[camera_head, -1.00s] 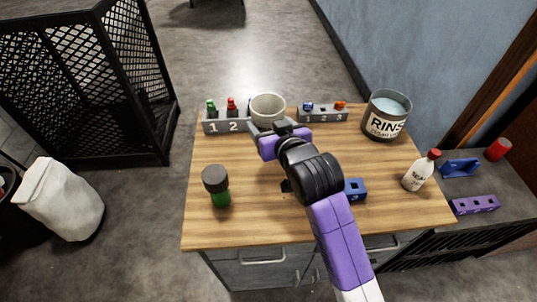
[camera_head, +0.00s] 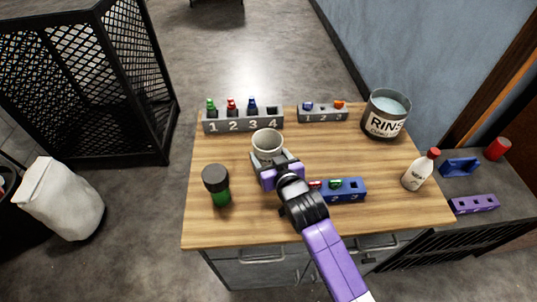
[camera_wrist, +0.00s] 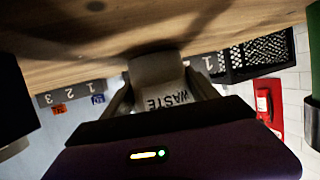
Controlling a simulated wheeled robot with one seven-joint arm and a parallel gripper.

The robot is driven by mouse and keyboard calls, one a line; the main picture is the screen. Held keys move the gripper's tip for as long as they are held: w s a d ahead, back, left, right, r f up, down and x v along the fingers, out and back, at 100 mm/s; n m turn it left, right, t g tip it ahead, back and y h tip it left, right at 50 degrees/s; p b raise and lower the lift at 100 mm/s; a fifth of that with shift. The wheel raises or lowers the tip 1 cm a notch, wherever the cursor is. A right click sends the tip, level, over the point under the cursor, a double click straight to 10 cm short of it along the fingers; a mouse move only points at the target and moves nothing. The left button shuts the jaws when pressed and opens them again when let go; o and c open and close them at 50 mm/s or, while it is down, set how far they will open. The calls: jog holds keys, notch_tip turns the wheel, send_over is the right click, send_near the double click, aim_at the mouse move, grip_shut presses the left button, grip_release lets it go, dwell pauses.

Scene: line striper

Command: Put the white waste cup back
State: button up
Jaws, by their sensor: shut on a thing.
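The white waste cup (camera_head: 267,142) is upright over the middle of the wooden table, in front of the grey numbered rack. My gripper (camera_head: 270,160) is shut on it from the near side. In the wrist view, which is upside down, the cup (camera_wrist: 158,82) sits between my fingers with the word WASTE showing. Its base is at or very close to the tabletop; I cannot tell whether it touches.
A grey rack (camera_head: 243,126) with several slots stands behind, a smaller grey rack (camera_head: 322,117) to its right. The RINSE pot (camera_head: 386,114), white bottle (camera_head: 421,170), blue rack (camera_head: 343,196) and dark-capped green jar (camera_head: 216,185) stand around. Bare wood lies left of the cup.

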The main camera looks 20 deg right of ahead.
jog(key=shift+f, duration=0.1)
jog(key=o, duration=1.7)
jog(key=shift+c, duration=0.2)
jog(key=shift+r, duration=0.25)
jog(key=v, duration=1.2)
jog(key=shift+a+f+b, duration=0.1)
jog(key=shift+f+b, duration=0.05)
jog(key=shift+b, duration=0.25)
